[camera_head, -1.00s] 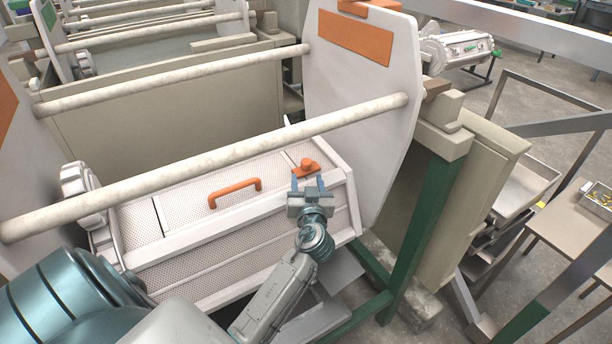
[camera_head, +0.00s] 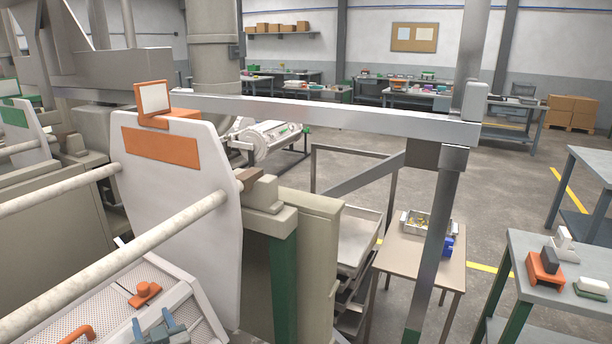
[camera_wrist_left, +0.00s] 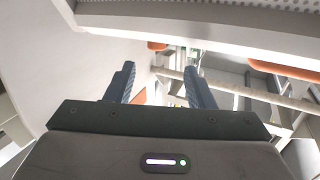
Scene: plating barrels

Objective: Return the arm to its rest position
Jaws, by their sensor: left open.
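My left gripper (camera_head: 160,328) shows at the bottom left of the head view, cut off by the lower edge. It is in front of the white perforated barrel (camera_head: 75,308), close to the orange knob (camera_head: 146,289) on the barrel's lid. An orange handle (camera_head: 77,334) lies to its left. In the left wrist view the two dark fingers (camera_wrist_left: 160,85) stand apart with nothing between them. My right gripper is not in view.
A white side plate (camera_head: 180,190) with an orange label and pale rods stands behind the barrel. A metal frame post (camera_head: 437,230) rises at the centre right. Grey floor lies open beyond.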

